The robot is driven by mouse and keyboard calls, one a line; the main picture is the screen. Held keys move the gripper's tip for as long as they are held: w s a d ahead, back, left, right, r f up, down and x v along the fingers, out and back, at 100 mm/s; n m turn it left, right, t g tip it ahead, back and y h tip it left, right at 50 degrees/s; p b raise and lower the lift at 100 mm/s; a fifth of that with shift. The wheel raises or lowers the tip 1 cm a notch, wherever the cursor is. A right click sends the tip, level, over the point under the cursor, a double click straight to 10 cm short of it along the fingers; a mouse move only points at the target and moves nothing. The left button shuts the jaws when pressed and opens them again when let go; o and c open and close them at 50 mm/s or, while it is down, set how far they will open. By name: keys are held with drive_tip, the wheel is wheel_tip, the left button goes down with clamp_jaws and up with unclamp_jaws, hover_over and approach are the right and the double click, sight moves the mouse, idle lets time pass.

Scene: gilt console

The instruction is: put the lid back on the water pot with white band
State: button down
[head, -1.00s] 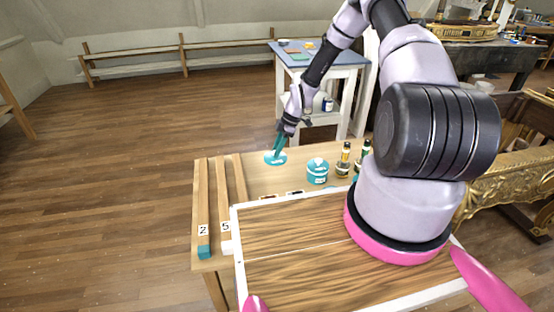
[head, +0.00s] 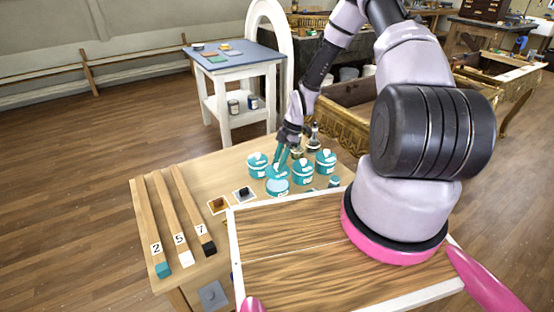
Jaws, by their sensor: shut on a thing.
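My gripper (head: 281,160), with teal fingers, points down over a cluster of teal pots on the wooden table. It is shut on a teal lid (head: 273,171), largely hidden by the fingers and small in the head view. The lid is at the top of a teal pot with white marking (head: 277,188); I cannot tell whether they touch. Other teal pots with white marks stand close by: one at left (head: 257,167), one at right (head: 302,173) and one behind right (head: 326,163). I cannot tell for sure which one has the white band.
Three numbered wooden strips (head: 166,218) lie on the left of the table (head: 225,176). A blue-topped white side table (head: 236,56) stands further back.

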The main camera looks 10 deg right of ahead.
drive_tip(key=shift+f, duration=2.85)
drive_tip(key=shift+f, duration=0.15)
drive_tip(key=c, duration=0.5)
unclamp_jaws()
drive_tip(key=shift+o, duration=0.2)
drive_tip(key=o, duration=0.4)
drive_tip(key=shift+r, duration=3.5)
